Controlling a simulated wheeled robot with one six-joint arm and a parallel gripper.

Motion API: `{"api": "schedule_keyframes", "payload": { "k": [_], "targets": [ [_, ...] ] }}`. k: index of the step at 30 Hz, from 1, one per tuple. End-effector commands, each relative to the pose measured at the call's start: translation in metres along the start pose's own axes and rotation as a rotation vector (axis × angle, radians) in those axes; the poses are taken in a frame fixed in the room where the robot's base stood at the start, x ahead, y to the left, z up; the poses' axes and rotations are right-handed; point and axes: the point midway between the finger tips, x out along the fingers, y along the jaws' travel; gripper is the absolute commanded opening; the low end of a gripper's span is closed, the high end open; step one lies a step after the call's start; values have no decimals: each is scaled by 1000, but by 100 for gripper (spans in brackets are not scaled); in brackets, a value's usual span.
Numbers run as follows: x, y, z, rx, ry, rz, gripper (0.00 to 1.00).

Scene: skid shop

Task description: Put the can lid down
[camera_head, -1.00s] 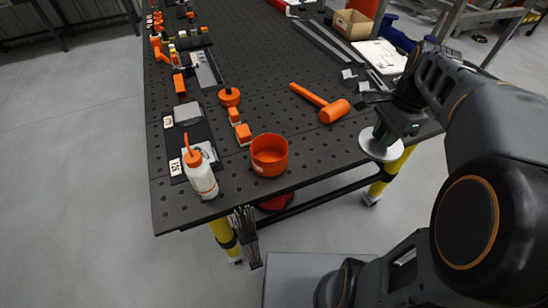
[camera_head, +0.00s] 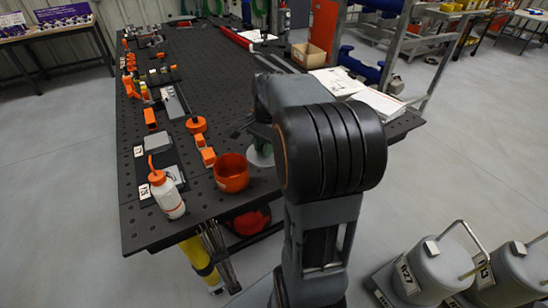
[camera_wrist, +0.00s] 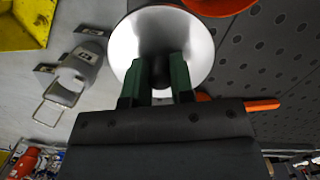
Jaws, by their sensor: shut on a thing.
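The can lid is a round, shiny silver disc (camera_wrist: 128,52) in the wrist view. My gripper (camera_wrist: 163,75) has its two green fingers shut on the lid's middle. In the head view the lid (camera_head: 258,157) shows as a pale disc just right of the orange bowl, partly hidden by my arm. My gripper (camera_head: 262,140) is mostly hidden there too. I cannot tell whether the lid touches the table. Two grey cans (camera_head: 432,268) (camera_head: 510,272) with wire handles and labels stand on the floor at the right.
The perforated black table (camera_head: 215,75) carries the orange bowl (camera_head: 231,174), a white squeeze bottle (camera_head: 167,197) and several orange parts along its left side. The mallet's orange handle (camera_wrist: 255,105) shows in the wrist view. A cardboard box (camera_head: 309,55) and papers (camera_head: 378,104) lie at the back right.

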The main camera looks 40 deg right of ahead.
Motion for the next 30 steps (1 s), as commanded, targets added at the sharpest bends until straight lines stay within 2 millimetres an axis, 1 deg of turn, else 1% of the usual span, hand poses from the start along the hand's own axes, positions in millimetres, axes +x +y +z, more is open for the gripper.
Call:
{"api": "schedule_keyframes", "payload": {
  "k": [1, 2, 3, 6, 10, 17, 20, 21, 24, 27, 30],
  "targets": [
    [3, -1, -13, 4, -3, 3, 0],
    [5, -2, -20, 4, -2, 2, 0],
    [13, -2, -27, 1, -4, 4, 0],
    [29, -4, -41, -2, -4, 4, 0],
    [41, -6, -55, -3, -1, 1, 0],
    [51, -7, -65, -4, -1, 0, 0],
    [59, -7, -74, -2, -2, 2, 0],
    [65, -7, -75, -4, -3, 3, 0],
    [78, -8, -76, -5, -2, 2, 0],
    [87, -7, -77, -5, -2, 2, 0],
    [89, -8, -77, -5, 0, 0, 0]
  ]
}}
